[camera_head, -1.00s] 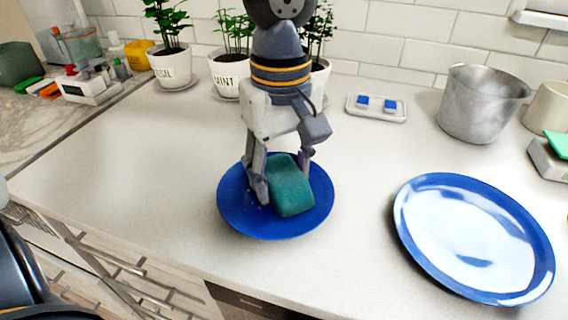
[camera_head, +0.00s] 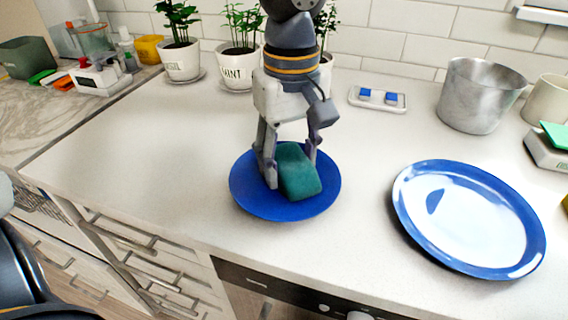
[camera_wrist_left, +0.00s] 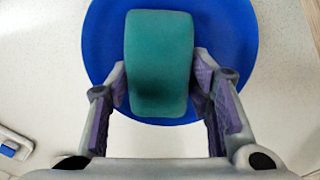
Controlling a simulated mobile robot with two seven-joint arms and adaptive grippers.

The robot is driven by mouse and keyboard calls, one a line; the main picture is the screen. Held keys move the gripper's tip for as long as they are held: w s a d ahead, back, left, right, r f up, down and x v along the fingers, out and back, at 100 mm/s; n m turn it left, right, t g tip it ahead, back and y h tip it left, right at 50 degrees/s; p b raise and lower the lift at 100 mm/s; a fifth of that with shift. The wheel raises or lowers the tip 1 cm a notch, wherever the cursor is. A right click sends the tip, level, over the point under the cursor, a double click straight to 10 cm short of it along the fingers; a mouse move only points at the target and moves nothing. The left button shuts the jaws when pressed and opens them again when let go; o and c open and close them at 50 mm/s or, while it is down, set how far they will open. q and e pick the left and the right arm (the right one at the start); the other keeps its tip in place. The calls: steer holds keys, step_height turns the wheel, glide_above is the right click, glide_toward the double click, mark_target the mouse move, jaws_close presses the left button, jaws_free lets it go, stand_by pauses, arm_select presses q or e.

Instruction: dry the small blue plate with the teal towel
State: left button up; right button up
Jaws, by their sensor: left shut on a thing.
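The small blue plate (camera_head: 250,197) lies flat on the pale counter, near its front edge. The teal towel (camera_head: 299,173) is a thick folded block on the right half of the plate. My left gripper (camera_head: 291,171) reaches down from above with its fingers on either side of the towel, shut on it. In the left wrist view, the towel (camera_wrist_left: 160,62) sits between the two fingers (camera_wrist_left: 160,92) with the blue plate (camera_wrist_left: 225,35) beneath it. The towel and fingers hide part of the plate's face. My right gripper is not in view.
A larger glossy blue plate (camera_head: 430,245) lies on the right. A metal pot (camera_head: 478,97) and a small tray with blue pieces (camera_head: 377,99) stand behind. Potted herbs (camera_head: 237,65) line the back wall. The counter left of the small plate is clear.

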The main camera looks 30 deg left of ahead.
arm_select(q)
steer(key=shift+w, duration=0.35)
steer(key=shift+w+d+r, duration=0.1)
steer(key=shift+d+r, duration=0.05)
steer(key=shift+r, duration=1.05)
steer(key=shift+s+r, duration=0.25)
steer(key=shift+r, duration=0.45)
steer(key=shift+w+r, duration=0.15)
steer(key=shift+r, duration=1.35)
steer(key=shift+s+r, duration=0.2)
steer(key=shift+r, duration=0.55)
steer(key=shift+w, duration=0.1)
